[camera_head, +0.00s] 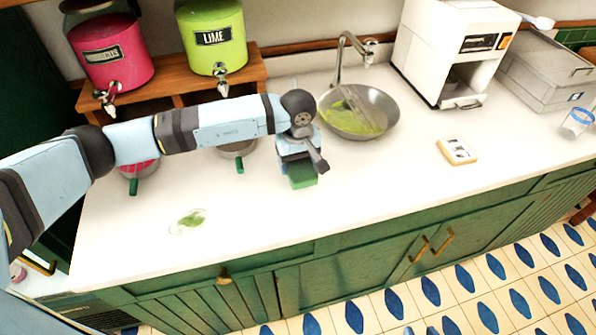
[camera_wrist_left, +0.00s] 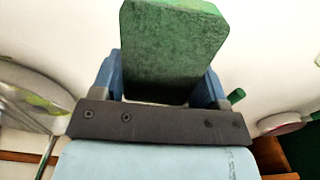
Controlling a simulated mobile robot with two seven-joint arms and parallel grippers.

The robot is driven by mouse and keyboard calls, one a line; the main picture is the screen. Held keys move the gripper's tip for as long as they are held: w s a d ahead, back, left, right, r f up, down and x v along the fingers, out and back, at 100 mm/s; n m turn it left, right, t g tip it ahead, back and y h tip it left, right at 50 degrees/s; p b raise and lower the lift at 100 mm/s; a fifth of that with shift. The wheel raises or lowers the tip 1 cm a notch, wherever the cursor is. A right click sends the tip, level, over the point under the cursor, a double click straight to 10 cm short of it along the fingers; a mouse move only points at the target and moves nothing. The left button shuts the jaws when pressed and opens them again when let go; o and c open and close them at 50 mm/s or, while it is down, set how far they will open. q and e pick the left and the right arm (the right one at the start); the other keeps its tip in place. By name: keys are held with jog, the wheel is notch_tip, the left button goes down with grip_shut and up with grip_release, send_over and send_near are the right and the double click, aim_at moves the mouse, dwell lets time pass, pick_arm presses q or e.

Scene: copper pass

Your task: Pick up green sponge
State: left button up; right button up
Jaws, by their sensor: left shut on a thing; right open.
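The green sponge (camera_head: 303,181) is at the middle of the white counter in the head view, below my left gripper (camera_head: 298,160). In the left wrist view the sponge (camera_wrist_left: 173,48) is a thick green block between the two blue fingers of my left gripper (camera_wrist_left: 163,84). The fingers are shut on its sides. Whether the sponge touches the counter or hangs just above it is hard to tell. The left arm partly hides the sponge's top in the head view. My right gripper is in neither view.
A sink basin (camera_head: 376,122) with lime-green contents and a tap (camera_head: 340,62) stand right of the gripper. A wooden shelf (camera_head: 256,68) holds pink (camera_head: 108,50) and lime (camera_head: 212,40) dispensers. The front right counter is clear.

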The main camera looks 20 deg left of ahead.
aim_at(298, 161)
pick_arm(q)
notch_tip(298, 161, up, 16)
jog(key=b, duration=0.2)
